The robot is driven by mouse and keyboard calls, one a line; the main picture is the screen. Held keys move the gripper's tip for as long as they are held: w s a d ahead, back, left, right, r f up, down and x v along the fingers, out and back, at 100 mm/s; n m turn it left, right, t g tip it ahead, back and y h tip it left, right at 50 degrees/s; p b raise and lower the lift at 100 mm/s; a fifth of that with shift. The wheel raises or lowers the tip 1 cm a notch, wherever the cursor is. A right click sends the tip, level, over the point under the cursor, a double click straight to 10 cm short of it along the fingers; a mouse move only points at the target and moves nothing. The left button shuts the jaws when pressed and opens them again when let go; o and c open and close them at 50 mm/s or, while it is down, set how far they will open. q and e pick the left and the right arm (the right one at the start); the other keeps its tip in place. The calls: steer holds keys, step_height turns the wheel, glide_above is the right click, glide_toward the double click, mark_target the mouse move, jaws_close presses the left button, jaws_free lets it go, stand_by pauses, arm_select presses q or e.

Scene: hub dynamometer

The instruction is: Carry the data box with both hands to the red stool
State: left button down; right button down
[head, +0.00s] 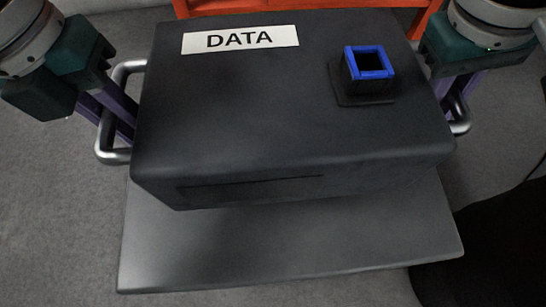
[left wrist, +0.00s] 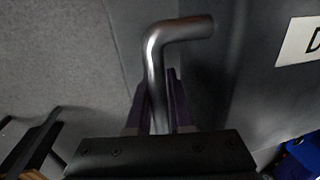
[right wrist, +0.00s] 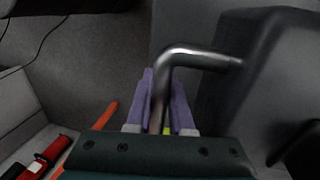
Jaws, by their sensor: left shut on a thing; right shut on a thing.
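The dark grey data box (head: 290,110) fills the middle of the head view, with a white DATA label and a blue-rimmed square socket on top. It looks roughly level. My left gripper (head: 115,112) is shut on the box's left metal handle (left wrist: 157,65). My right gripper (head: 453,108) is shut on its right handle (right wrist: 195,57). An orange-red frame (head: 420,20) shows behind the box at the top edge; it may be the red stool, but most of it is hidden.
A flat dark grey plate (head: 290,250) shows below the box's near side; I cannot tell whether they touch. Grey floor (head: 50,210) is open at the left. In the right wrist view, a light grey bin (right wrist: 20,120) with a red object (right wrist: 45,155) lies at the left.

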arm_select(q)
steer(key=shift+w+f, duration=0.1)
steer(key=shift+f, duration=0.25)
arm_select(e)
steer(key=shift+f, duration=0.35)
